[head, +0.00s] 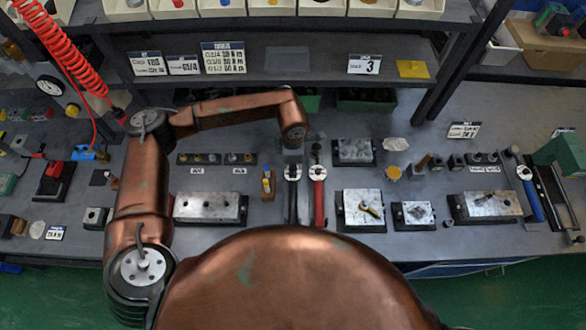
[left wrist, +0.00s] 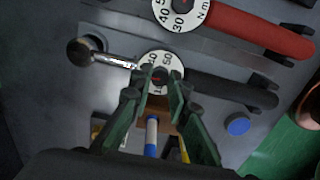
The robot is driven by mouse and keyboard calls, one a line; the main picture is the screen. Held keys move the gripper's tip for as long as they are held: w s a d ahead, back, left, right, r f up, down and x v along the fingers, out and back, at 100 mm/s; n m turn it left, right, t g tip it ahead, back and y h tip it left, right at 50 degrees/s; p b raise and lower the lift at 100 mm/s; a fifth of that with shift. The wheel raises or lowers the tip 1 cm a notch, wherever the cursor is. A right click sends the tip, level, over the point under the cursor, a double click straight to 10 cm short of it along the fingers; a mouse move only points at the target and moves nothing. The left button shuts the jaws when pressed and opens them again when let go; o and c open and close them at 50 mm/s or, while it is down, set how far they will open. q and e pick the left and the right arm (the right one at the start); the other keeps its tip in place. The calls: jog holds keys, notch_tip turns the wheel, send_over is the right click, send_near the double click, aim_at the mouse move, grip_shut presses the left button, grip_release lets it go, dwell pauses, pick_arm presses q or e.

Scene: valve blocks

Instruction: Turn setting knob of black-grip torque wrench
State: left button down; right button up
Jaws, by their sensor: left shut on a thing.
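The black-grip torque wrench (head: 293,205) lies on the bench with its handle toward me. The left wrist view shows its black grip (left wrist: 235,90), its white dial (left wrist: 152,58) and its chrome head end (left wrist: 115,61). My left gripper (head: 293,146) is over the upper end of this wrench. In the left wrist view the green fingers of my left gripper (left wrist: 162,78) reach down onto the dial's middle and are shut on the setting knob, which they mostly hide. A red-grip torque wrench (head: 319,203) lies alongside to the right. My right gripper is not in view.
A small wooden holder with blue and yellow pieces (head: 267,184) stands just left of the wrench. Metal blocks (head: 207,207) and (head: 363,209) flank the two wrenches. A shelf (head: 290,75) overhangs the back of the bench. A red coiled hose (head: 62,45) hangs at left.

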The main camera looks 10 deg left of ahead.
pick_arm(q)
jog(key=shift+m+b, duration=0.65)
jog(key=shift+m, duration=0.35)
jog(key=c, duration=1.8)
grip_release()
